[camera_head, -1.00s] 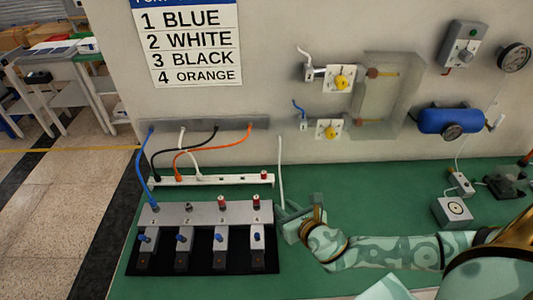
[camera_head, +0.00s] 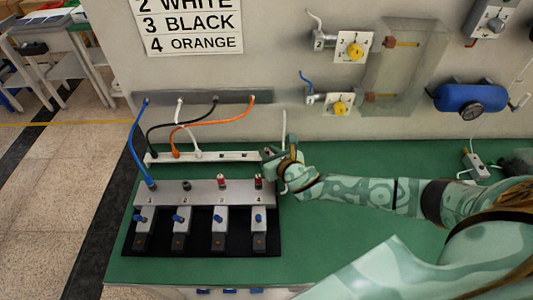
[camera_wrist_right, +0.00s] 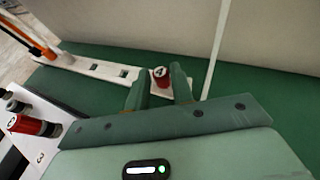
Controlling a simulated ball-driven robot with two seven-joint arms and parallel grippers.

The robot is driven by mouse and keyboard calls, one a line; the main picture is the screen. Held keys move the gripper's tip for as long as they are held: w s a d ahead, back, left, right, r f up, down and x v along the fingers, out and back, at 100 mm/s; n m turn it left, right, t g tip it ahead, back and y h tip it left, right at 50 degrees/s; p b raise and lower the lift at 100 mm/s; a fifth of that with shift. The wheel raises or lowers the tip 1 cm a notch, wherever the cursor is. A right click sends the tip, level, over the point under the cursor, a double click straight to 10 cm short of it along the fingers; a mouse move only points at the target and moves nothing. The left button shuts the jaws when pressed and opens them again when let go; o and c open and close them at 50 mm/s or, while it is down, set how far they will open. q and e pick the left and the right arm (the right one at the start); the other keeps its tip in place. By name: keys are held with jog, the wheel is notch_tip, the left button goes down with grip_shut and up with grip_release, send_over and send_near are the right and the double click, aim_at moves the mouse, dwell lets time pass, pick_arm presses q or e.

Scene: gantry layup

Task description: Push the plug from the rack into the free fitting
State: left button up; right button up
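A red-topped plug (camera_wrist_right: 160,76) marked 4 stands at the right end of the white rack (camera_head: 222,157). My right gripper (camera_head: 273,160) is at that end and hides the plug in the head view. In the wrist view its fingers (camera_wrist_right: 159,88) are apart, one on each side of the red plug, with no clear grip. The grey fitting block (camera_head: 204,194) lies in front of the rack. A blue hose end is at fitting 1, a dark top (camera_head: 187,185) at fitting 2, and red tops (camera_head: 222,182) at fittings 3 and 4. My left gripper is not in view.
White, black and orange hoses (camera_head: 237,115) run from the wall bar to the rack. A thin pale hose (camera_wrist_right: 215,50) hangs just behind the rack's end. Valves (camera_head: 258,218) with blue handles stand before the block. Green bench (camera_head: 330,225) is clear to the right.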

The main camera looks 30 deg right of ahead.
aim_at(267, 150)
jog(key=b+x, duration=0.1)
jog(key=x, duration=0.3)
jog(key=shift+w, duration=0.15)
jog(key=shift+c, duration=0.2)
grip_shut()
